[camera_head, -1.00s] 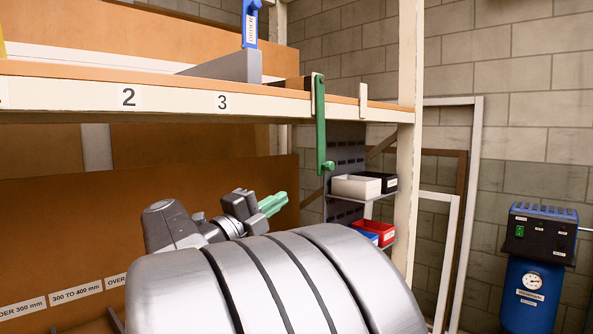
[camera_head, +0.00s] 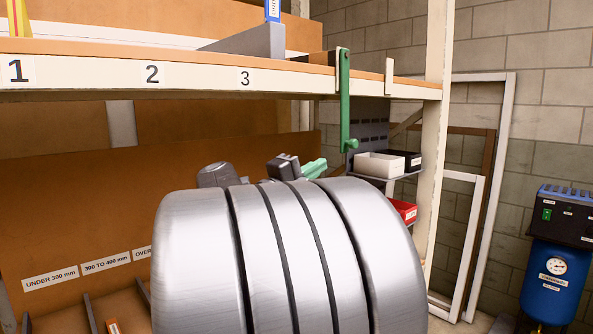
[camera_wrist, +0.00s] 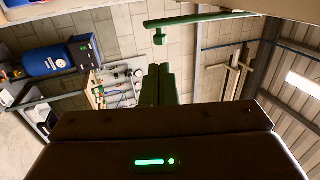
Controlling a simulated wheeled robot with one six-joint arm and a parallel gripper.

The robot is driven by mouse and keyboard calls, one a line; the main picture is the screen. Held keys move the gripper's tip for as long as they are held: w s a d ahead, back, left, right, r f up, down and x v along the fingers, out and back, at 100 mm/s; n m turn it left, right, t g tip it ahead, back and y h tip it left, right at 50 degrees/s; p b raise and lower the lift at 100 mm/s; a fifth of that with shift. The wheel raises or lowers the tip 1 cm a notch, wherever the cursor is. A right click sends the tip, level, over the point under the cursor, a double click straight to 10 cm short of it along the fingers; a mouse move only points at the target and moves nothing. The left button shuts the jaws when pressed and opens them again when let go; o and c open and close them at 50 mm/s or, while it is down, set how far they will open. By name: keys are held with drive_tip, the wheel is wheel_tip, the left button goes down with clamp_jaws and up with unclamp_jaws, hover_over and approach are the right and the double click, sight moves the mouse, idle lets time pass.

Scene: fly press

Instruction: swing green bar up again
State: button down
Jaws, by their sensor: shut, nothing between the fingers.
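The green bar (camera_head: 345,100) hangs straight down from the front edge of the shelf, near its right end. A small green knob (camera_head: 351,144) sits at its lower end. My gripper (camera_head: 314,167), with green fingers, is below and left of the knob, partly hidden behind my arm. In the wrist view the fingers (camera_wrist: 159,85) are together with nothing between them. There the bar (camera_wrist: 205,18) crosses near the top, and its knob lies just beyond the fingertips, apart from them in the picture.
The shelf edge (camera_head: 200,86) carries numbers, with a grey wedge-shaped block (camera_head: 250,42) on top. A pale upright post (camera_head: 436,150) stands right of the bar. White (camera_head: 380,164) and red bins (camera_head: 403,210) sit behind. A blue machine (camera_head: 556,250) stands far right.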

sight(351, 147)
drive_tip(key=p+x, duration=0.2)
drive_tip(key=x, duration=0.7)
drive_tip(key=shift+d, duration=0.1)
drive_tip(key=shift+w+f+b, duration=0.1)
drive_tip(key=shift+b, duration=0.25)
